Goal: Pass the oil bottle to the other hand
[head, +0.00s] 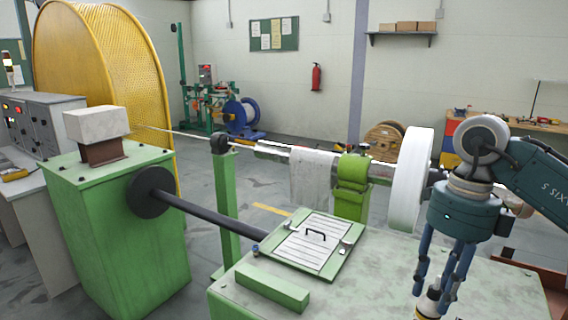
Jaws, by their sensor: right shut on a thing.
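My right gripper (436,288) reaches down from the right side of the head view, in front of the white wheel. Its blue fingers are closed around the upper part of a pale bottle (427,308), which appears to be the oil bottle. A dark and yellowish part shows at its top between the fingertips. The lower part of the bottle is cut off by the bottom edge of the picture. Whether it touches the green machine top cannot be told. My left gripper is not in view.
A green machine table (375,290) with a hatch plate (308,245) and a green block (272,287) lies below. A white wheel (410,180) and a shaft with a hanging cloth (312,178) stand behind. A green cabinet (120,215) is at left.

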